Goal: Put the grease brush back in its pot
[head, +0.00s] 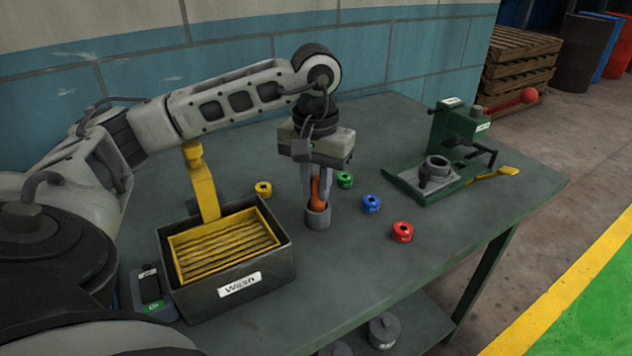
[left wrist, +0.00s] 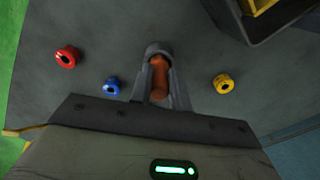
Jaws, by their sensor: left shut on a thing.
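The grease brush (head: 315,189) shows as an orange-brown handle between the fingers of my left gripper (head: 316,196). In the left wrist view the brush handle (left wrist: 159,78) also lies between the fingers of the left gripper (left wrist: 158,88), which is shut on it. The grey pot (head: 317,216) stands on the table directly below. The brush's lower end is hidden at the pot's mouth, so it appears to be in the opening; how deep I cannot tell. The pot's rim (left wrist: 158,48) shows just past the fingertips. My right gripper is not in view.
Yellow (head: 264,189), green (head: 345,179), blue (head: 371,203) and red (head: 402,232) rings lie around the pot on the table (head: 330,270). A black wash bin (head: 283,264) with a yellow basket stands left. A green press (head: 458,135) stands at the right. The table's front middle is clear.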

